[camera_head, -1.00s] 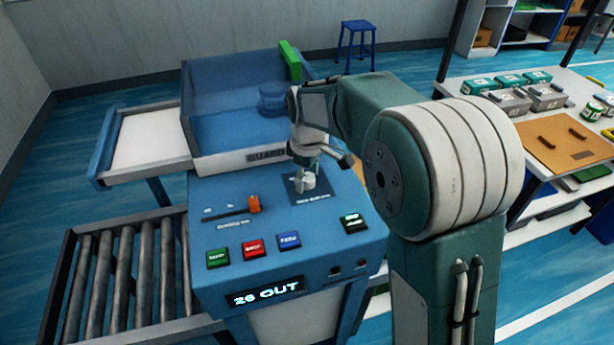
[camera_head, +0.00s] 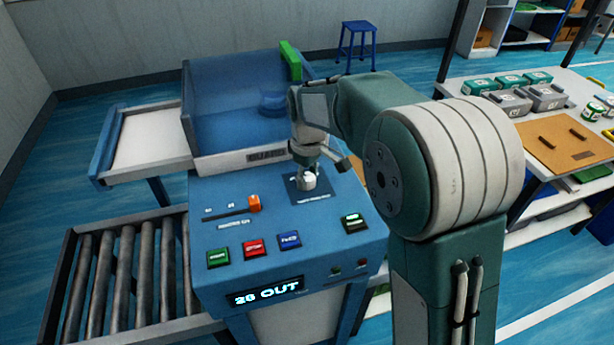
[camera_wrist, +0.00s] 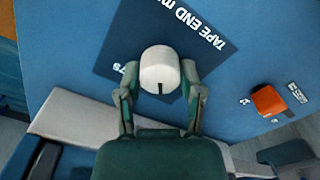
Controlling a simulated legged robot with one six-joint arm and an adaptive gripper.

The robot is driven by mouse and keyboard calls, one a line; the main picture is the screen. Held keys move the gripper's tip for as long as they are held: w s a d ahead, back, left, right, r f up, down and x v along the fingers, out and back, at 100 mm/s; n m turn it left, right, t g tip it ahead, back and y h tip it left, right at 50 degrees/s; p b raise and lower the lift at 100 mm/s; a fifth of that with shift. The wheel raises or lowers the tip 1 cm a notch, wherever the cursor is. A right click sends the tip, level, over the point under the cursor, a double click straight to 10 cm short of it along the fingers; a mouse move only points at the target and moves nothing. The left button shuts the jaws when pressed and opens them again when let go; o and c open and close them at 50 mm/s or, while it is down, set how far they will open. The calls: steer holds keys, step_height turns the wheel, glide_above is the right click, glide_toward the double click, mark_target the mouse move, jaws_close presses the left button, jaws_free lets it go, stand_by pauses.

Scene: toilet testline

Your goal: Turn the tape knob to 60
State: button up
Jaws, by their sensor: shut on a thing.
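The tape knob (camera_head: 308,181) is a small white cylinder on a dark blue plate on top of the blue machine. In the wrist view the knob (camera_wrist: 160,70) shows a short black pointer line on its side towards my gripper. The plate (camera_wrist: 115,50) reads "TAPE END m…", with part of the lettering and most of the scale hidden. My gripper (camera_head: 307,172) comes down over the knob, and in the wrist view its two fingers (camera_wrist: 158,88) stand on either side of it, shut on it. The display (camera_head: 265,291) reads "26 OUT".
An orange slider (camera_head: 254,203) sits left of the knob. Green, red and blue buttons (camera_head: 253,248) line the front, with another green button (camera_head: 352,221) at right. The guard box (camera_head: 235,115) stands behind the knob. A roller conveyor (camera_head: 125,270) is at left.

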mark_target(307, 176)
steer(key=m, duration=0.4)
steer(key=shift+f, duration=0.2)
steer(key=shift+s+m, duration=0.1)
steer(key=shift+m, duration=1.4)
steer(key=o, duration=1.1)
steer(key=shift+o, duration=0.2)
steer(key=shift+r, duration=0.1)
step_height(307, 176, up, 12)
steer(key=shift+a, duration=0.1)
